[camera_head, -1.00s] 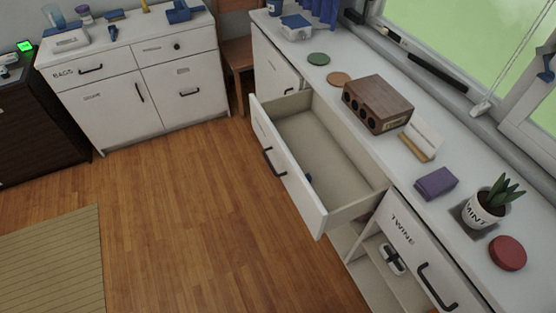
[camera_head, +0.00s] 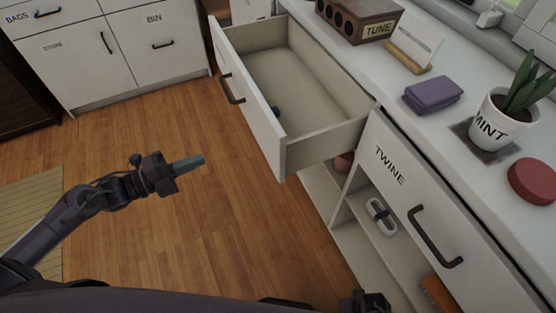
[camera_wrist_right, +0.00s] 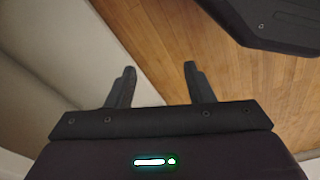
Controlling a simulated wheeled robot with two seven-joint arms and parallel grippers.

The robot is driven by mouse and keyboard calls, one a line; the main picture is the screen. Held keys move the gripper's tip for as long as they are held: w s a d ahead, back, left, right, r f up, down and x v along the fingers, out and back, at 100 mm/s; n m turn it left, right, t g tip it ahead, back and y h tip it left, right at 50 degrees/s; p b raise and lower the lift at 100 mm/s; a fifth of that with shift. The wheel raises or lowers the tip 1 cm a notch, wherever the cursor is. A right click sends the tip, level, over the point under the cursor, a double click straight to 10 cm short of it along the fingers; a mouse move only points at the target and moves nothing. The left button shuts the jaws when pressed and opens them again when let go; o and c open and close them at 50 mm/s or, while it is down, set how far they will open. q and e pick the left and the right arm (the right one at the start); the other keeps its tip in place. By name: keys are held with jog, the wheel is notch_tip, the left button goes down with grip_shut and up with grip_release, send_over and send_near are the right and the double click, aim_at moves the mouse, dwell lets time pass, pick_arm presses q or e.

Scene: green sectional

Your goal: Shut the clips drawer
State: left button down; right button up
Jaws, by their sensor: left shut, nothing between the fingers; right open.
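An open drawer (camera_head: 304,141) juts out from the white counter in the head view. Its black handle (camera_head: 231,89) is on its front face, and no label shows on that front. A small dark blue thing lies inside, near the front panel. My left gripper (camera_head: 201,161) is shut and empty, over the floor to the left of the drawer and apart from it. My right gripper (camera_wrist_right: 156,85) is open and empty in the right wrist view, with wooden floor beyond its fingers. In the head view only a dark part of my right arm shows at the bottom edge.
On the counter stand a brown box (camera_head: 357,22), a card holder, a purple cloth (camera_head: 433,94), a mint pot (camera_head: 496,124) and a red disc (camera_head: 533,180). The floor left of the drawer is clear.

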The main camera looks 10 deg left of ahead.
pick_arm(q)
jog(key=d+m+h, duration=0.1)
jog(key=d, duration=0.1)
send_near(265, 140)
jog(key=shift+g, duration=0.4)
jog(key=x, duration=0.5)
jog(key=shift+w+a+r, duration=0.1)
jog(key=shift+w+r, duration=0.15)
jog(key=shift+w, duration=0.15)
jog(key=shift+x, duration=0.8)
pick_arm(e)
jog(key=shift+w+r, duration=0.3)
pick_arm(q)
jog(key=shift+f, duration=0.1)
pick_arm(e)
jog(key=shift+f, duration=0.1)
